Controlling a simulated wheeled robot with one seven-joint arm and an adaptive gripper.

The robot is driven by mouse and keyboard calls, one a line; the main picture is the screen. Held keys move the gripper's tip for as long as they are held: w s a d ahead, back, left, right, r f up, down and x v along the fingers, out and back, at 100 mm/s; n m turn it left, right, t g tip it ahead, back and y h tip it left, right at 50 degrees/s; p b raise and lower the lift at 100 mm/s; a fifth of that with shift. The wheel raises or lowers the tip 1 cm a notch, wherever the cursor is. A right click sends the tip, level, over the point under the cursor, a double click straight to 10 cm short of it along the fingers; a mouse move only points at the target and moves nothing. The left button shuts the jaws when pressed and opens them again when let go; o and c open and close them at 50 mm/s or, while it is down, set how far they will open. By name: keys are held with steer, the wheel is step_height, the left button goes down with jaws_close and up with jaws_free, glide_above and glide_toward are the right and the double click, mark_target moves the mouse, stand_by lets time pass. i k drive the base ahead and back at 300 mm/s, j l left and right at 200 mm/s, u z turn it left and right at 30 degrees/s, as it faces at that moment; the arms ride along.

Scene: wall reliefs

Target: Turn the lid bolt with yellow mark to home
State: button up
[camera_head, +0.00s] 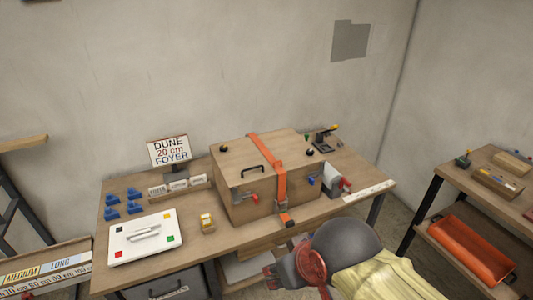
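A wooden box (235,178) with a closed lid stands on the workbench, an orange strap (265,152) running over it. Two dark knobs (252,150) sit on the lid. A red-ended fitting (254,197) and a blue-ended fitting (311,181) are on its front. No yellow mark on a lid bolt can be made out at this size. A white plate (130,242) with a handle and coloured corner squares lies to the left. My gripper (272,274) is low in front of the bench, apart from the box; its fingers are too small and dark to read.
A small yellow-and-white block (207,223) stands between plate and box. Several blue pieces (112,200) and a sign (168,151) are at the back left. A grey-and-red device (334,180) is right of the box. A side table holds an orange tray (466,248).

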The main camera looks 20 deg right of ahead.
mark_target(222, 148)
steer(key=i+l, duration=0.15)
steer(key=i, duration=0.5)
steer(key=i+l, duration=0.15)
steer(key=i, duration=0.55)
